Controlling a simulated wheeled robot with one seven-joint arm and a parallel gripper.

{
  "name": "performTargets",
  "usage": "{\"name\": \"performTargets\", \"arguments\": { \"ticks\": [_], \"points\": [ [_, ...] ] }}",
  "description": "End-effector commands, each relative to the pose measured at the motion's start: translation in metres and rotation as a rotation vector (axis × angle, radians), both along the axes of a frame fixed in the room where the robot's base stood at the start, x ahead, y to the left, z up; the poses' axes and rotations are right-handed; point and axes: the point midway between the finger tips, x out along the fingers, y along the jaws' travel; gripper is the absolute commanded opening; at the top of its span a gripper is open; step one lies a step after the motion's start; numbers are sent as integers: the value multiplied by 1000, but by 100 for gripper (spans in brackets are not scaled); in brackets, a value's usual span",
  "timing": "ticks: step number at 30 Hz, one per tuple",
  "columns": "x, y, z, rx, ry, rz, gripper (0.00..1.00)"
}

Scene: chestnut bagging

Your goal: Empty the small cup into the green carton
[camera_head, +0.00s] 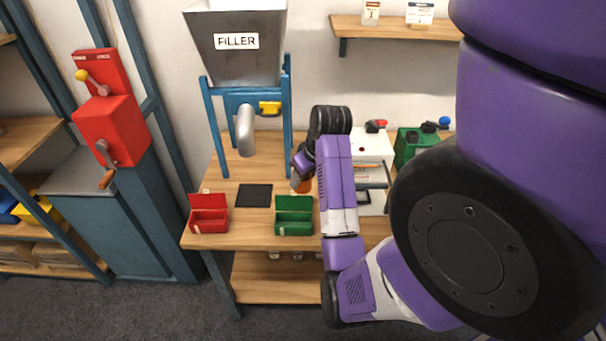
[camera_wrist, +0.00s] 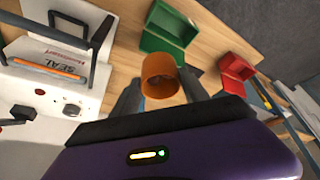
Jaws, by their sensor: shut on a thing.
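The small cup is orange and sits between the fingers of my gripper (camera_wrist: 160,88) in the wrist view. The cup (camera_wrist: 158,84) is gripped from both sides, its open mouth facing the camera; I cannot make out any contents. In the head view the cup (camera_head: 301,187) is a small orange patch beside my gripper (camera_head: 300,175), partly hidden by my arm. The green carton (camera_head: 294,229) stands open on the table, lid up, just below and left of the cup in that view. In the wrist view the green carton (camera_wrist: 163,46) lies just beyond the cup.
An open red carton (camera_head: 209,226) stands left of the green one, with a dark pad (camera_head: 254,195) behind. The filler (camera_head: 236,45) stands at the back. A white sealer (camera_wrist: 60,45) is beside my gripper, with a green machine (camera_head: 412,145) further right.

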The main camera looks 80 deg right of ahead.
Motion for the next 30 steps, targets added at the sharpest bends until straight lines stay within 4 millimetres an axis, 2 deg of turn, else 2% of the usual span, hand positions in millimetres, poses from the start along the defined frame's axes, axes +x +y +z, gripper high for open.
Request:
{"name": "performTargets", "arguments": {
  "ticks": [15, 30],
  "points": [
    [7, 7, -34, -370, 369, 10, 0],
    [15, 14, -43, -707, 705, 9, 0]
  ]
}}
